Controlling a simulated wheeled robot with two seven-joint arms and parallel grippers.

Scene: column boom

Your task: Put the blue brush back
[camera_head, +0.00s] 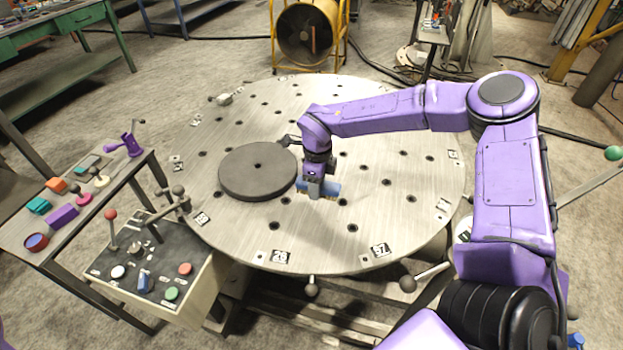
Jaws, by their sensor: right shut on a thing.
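My right arm, purple, reaches in from the right over the round metal table (400,220). Its gripper (317,190) points down near the middle of the table, just right of the dark grey disc (257,172). It is shut on the blue brush (333,188), which shows on both sides of the fingers. The brush is low over the table; I cannot tell whether it touches the surface. The fingers hide its middle. My left gripper is not in view.
A control box (200,287) with levers and buttons stands at the table's front left. The round table's right side is mostly clear.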

